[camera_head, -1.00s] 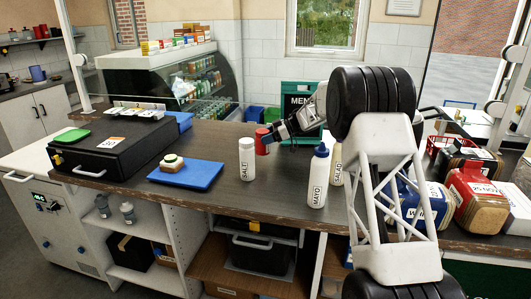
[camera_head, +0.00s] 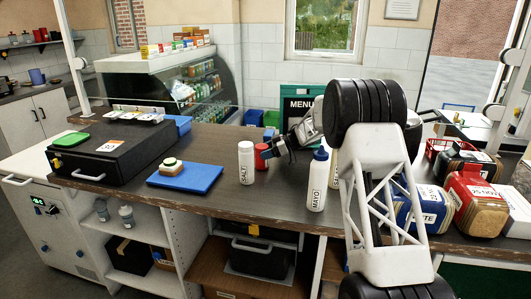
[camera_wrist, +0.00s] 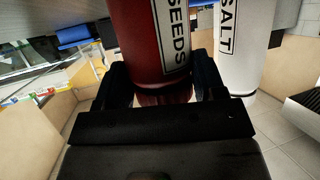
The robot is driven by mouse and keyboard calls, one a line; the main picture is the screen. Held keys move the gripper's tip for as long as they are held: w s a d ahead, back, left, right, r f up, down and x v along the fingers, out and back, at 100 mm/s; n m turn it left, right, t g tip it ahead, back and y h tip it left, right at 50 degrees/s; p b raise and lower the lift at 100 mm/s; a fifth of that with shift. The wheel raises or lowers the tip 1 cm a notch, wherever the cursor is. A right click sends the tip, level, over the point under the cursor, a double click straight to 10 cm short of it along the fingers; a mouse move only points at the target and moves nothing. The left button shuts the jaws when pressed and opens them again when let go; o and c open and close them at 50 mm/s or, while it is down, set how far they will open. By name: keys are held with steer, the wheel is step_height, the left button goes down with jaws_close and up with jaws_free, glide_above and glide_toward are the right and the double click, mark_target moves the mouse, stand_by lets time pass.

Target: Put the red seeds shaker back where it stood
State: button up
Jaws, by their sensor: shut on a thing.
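The red seeds shaker (camera_head: 261,157) is on the dark counter side of the scene, just right of the white salt shaker (camera_head: 245,163). My gripper (camera_head: 271,152) reaches it from the right and is shut around it. In the wrist view the red shaker (camera_wrist: 150,40) sits between my two dark fingers, its SEEDS label showing. The salt shaker (camera_wrist: 240,50) stands close to its right there, with a narrow gap. Whether the red shaker's base touches the counter I cannot tell.
A white mayo bottle (camera_head: 317,180) stands right of the gripper, with another bottle partly hidden behind my arm. A blue board (camera_head: 205,181) with a sandwich lies left. A black case (camera_head: 95,160) is farther left. Bags (camera_head: 475,207) stand at the right.

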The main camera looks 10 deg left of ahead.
steer(key=shift+f, duration=0.1)
stand_by(0.3)
steer(key=o, duration=1)
steer(key=shift+c, duration=0.2)
steer(key=shift+d+r, duration=0.2)
steer(key=v, duration=0.7)
steer(key=shift+w, duration=0.1)
